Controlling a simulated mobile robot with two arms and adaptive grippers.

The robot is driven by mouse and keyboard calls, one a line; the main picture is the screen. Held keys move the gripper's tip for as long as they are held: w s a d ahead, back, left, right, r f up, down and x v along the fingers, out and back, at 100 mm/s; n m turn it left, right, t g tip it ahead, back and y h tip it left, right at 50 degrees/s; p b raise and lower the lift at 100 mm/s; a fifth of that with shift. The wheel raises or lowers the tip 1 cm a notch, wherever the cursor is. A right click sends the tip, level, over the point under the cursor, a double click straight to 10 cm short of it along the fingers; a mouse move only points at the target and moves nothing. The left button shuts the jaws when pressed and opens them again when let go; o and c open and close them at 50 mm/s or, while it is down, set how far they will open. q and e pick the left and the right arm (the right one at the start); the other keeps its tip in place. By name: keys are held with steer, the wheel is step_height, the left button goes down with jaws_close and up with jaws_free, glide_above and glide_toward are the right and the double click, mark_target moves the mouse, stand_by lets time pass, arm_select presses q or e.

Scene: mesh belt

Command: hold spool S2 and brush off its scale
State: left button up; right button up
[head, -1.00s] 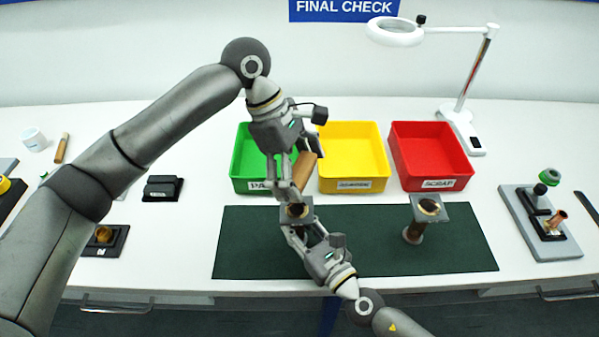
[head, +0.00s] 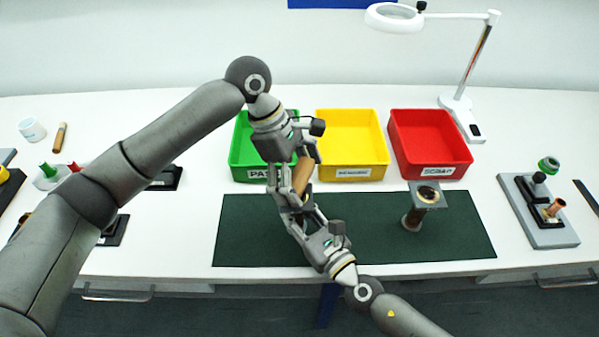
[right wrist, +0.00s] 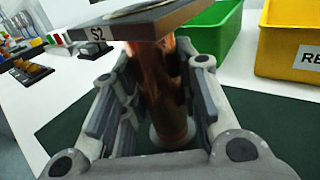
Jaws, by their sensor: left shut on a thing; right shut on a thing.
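Spool S2 is a copper-brown tube (right wrist: 163,95) with a square dark flange (right wrist: 130,28) marked S2, seen in the right wrist view. My right gripper (right wrist: 158,105) is shut around the tube, below the flange; the spool's lower end is near the green mat. In the head view my right gripper (head: 302,212) holds it over the mat's left part, and the grippers mostly hide it. My left gripper (head: 288,188) is above it, shut on the brush, whose wooden handle (head: 303,172) shows beside the fingers. The brush's bristles are hidden, so contact with the spool cannot be told.
A second flanged spool (head: 413,217) stands on the green mat (head: 460,235) to the right. Green (head: 240,160), yellow (head: 350,150) and red (head: 430,145) bins stand behind. A lamp (head: 460,90) and a grey fixture (head: 540,225) are at the right. The mat between the spools is clear.

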arm_select(q)
steer(key=shift+f, duration=0.4)
stand_by(0.9)
